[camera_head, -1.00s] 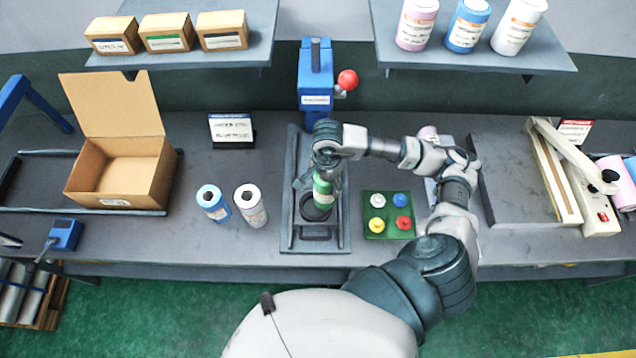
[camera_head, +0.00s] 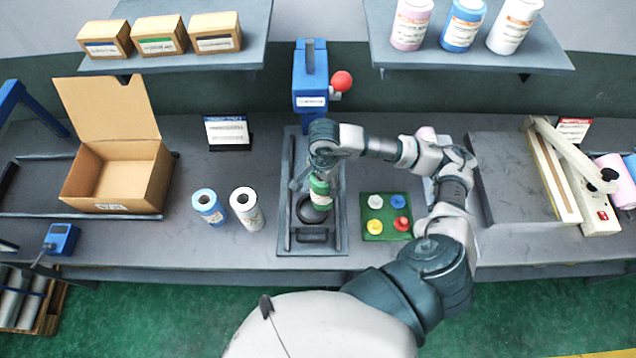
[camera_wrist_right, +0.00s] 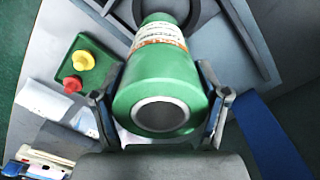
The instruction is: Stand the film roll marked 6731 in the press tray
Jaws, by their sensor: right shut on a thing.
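My right gripper (camera_head: 320,172) is shut on a green film roll (camera_head: 320,194) with a white and orange label. In the right wrist view the same roll (camera_wrist_right: 160,85) sits between the two fingers (camera_wrist_right: 160,110), its hollow end toward the camera. Its number cannot be read. The roll is over the grey press tray (camera_head: 312,247), near a dark ring (camera_head: 308,217) in it; the ring also shows in the wrist view (camera_wrist_right: 196,22). The roll leans slightly, and I cannot tell whether it touches the tray. My left gripper is not in view.
A blue press (camera_head: 311,85) with a red knob stands behind the tray. A blue roll (camera_head: 209,207) and a white roll (camera_head: 247,209) stand to its left, a green button panel (camera_head: 386,229) to its right. An open cardboard box (camera_head: 118,177) is farther left.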

